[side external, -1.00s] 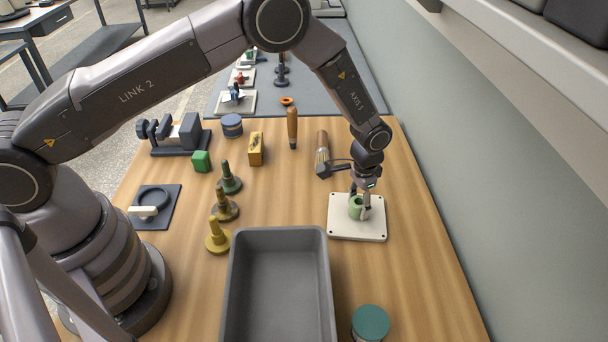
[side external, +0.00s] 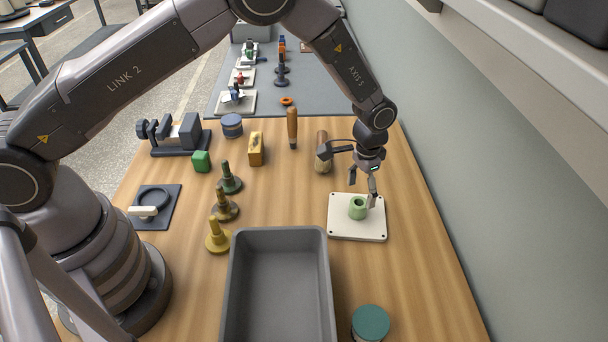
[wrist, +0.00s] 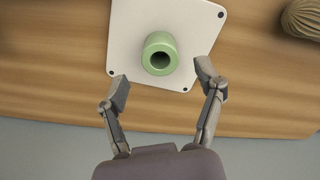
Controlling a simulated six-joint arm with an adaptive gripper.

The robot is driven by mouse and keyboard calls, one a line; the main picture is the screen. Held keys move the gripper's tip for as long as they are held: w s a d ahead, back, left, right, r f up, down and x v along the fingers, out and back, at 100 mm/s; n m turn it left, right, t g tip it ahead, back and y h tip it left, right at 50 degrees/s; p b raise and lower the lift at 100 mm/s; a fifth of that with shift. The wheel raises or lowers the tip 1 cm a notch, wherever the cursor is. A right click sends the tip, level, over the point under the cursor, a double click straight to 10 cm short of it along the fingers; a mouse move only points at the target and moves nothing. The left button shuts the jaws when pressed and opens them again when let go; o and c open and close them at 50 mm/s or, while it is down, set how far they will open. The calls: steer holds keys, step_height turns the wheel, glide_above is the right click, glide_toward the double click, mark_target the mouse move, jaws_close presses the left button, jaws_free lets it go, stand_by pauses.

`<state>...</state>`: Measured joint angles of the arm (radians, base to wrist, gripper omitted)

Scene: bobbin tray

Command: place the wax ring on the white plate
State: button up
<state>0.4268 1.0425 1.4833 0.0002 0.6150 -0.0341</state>
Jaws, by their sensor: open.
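The wax ring (side external: 357,208) is a pale green, short hollow cylinder. It stands upright on the white plate (side external: 341,228), near the plate's middle. In the wrist view the ring (wrist: 160,41) shows its dark central hole, and the square plate (wrist: 125,20) has dark dots at its corners. My gripper (side external: 370,200) is open and empty, just beside and above the ring. In the wrist view its two fingertips (wrist: 162,84) are spread wide, apart from the ring.
A grey bin (side external: 280,232) stands left of the plate, with a teal-lidded jar (side external: 370,323) in front. Several coloured pegs (side external: 225,207) stand farther left. A wall runs along the right.

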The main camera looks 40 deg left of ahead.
steer(key=s+a+r+n+t, duration=0.1)
steer(key=s+a+r, duration=0.25)
steer(key=r, duration=0.65)
steer(key=s+a+r+t, duration=0.1)
steer(key=s+a+r, duration=0.3)
steer(key=r, duration=0.6)
steer(key=s+a+r+n+t, duration=0.15)
steer(key=a+r, duration=0.35)
steer(key=r, duration=0.5)
steer(key=s+a+r+n+t, duration=0.1)
steer(key=s+a, duration=0.3)
steer(key=s, duration=0.7)
steer(key=s+a+r+n+t, duration=0.1)
steer(key=s+a+r, duration=0.2)
steer(key=s, duration=0.8)
steer(key=shift+s+a+r, duration=0.15)
steer(key=shift+s+a, duration=0.15)
steer(key=shift+a, duration=0.55)
